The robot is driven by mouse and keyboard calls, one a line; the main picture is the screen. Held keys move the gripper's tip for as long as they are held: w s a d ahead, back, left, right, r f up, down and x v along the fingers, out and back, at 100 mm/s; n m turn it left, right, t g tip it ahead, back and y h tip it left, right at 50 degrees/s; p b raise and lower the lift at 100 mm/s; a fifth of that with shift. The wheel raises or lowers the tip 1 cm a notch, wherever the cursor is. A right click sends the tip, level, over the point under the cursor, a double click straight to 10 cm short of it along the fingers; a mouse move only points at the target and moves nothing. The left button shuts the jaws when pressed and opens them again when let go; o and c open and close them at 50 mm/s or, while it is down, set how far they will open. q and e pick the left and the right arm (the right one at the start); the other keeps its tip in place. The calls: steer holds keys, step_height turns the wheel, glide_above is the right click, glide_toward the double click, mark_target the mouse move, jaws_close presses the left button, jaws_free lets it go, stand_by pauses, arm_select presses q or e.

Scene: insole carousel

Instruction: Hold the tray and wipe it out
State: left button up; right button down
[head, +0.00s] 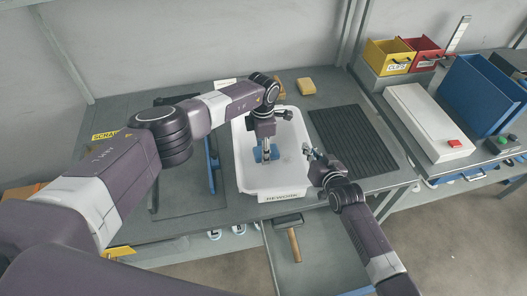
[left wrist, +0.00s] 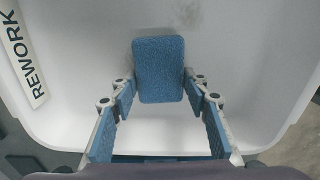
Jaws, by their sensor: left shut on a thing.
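The white tray (head: 246,178) lies on the bench, with a REWORK label (head: 283,196) on its front; the label also shows in the left wrist view (left wrist: 24,62). My left gripper (head: 266,153) reaches down inside the tray. It is shut on a blue sponge (left wrist: 158,68), which shows between its fingertips and in the head view (head: 273,152). Faint grey smudges (left wrist: 187,12) mark the tray floor beside the sponge. My right gripper (head: 310,152) is at the tray's right rim; whether its fingers are closed on the rim is too small to tell.
A black ribbed mat (head: 352,140) lies right of the tray. A yellow block (head: 306,86) sits behind it. A hammer-like tool (head: 293,240) lies below the front edge. A white box (head: 428,122) with a red button and coloured bins (head: 388,57) stand at the right.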

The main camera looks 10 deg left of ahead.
arm_select(q)
steer(key=shift+s+d+f, duration=0.1)
steer(key=shift+s+d, duration=0.55)
steer(key=shift+s, duration=0.9)
steer(key=shift+s+d, duration=0.7)
steer(key=shift+s, duration=0.9)
steer(key=shift+s+d+f, duration=0.1)
steer(key=shift+s+d, duration=0.55)
steer(key=shift+s, duration=0.9)
steer(key=shift+r, duration=0.1)
step_height(320, 180, up, 7)
steer(key=shift+w, duration=0.2)
glide_above(274, 149)
steer(key=s, duration=0.1)
steer(key=shift+s+d+f, duration=0.15)
steer(key=shift+d+f, duration=0.2)
steer(key=shift+f, duration=0.2)
steer(key=shift+w+a+f, duration=0.3)
steer(key=shift+w, duration=0.3)
steer(key=shift+f, duration=1.6)
